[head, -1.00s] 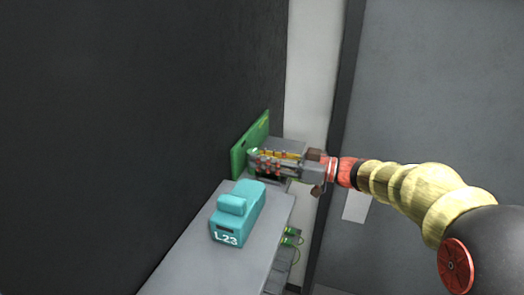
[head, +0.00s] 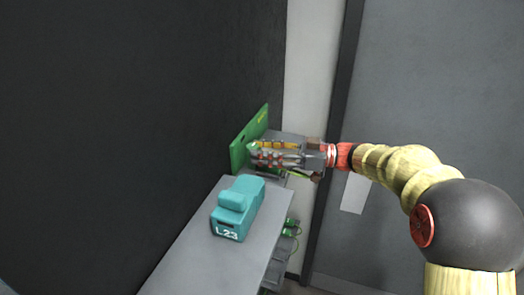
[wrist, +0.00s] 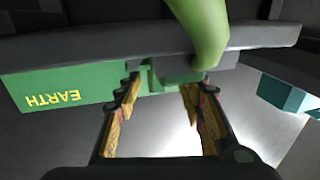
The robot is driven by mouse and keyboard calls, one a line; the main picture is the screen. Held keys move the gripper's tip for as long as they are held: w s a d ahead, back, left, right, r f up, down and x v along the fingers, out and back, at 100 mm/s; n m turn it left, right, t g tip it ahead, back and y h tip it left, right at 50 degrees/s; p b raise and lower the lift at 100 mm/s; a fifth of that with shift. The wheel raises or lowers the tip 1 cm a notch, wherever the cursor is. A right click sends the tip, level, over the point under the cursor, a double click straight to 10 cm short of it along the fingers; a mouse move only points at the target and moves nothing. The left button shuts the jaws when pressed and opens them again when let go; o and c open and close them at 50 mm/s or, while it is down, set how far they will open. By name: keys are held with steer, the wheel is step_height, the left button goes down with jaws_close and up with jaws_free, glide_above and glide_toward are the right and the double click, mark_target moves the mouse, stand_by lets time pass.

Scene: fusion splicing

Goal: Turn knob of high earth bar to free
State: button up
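A green board (head: 249,138) stands upright by the dark wall in the head view. In the wrist view the green board (wrist: 70,88) carries yellow letters reading EARTH, upside down. A grey bar (wrist: 100,45) crosses the wrist view, with a thick green curved piece (wrist: 200,30) in front of it. A small green block (wrist: 157,80) shows between and beyond my fingertips; I cannot tell whether it is the knob. My gripper (head: 256,154) reaches left to the board. In the wrist view my gripper (wrist: 160,86) has its fingers apart, with no clear contact.
A teal box marked L23 (head: 238,208) sits on a grey ledge (head: 215,262) in front of the board. Small green parts with wires (head: 290,229) are to the right of the ledge. A teal piece (wrist: 285,95) is at the right in the wrist view.

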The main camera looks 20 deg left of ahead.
steer(key=shift+o, duration=0.4)
steer(key=w+d, duration=0.1)
steer(key=d, duration=1.1)
steer(key=shift+w, duration=0.3)
steer(key=shift+w+a, duration=0.1)
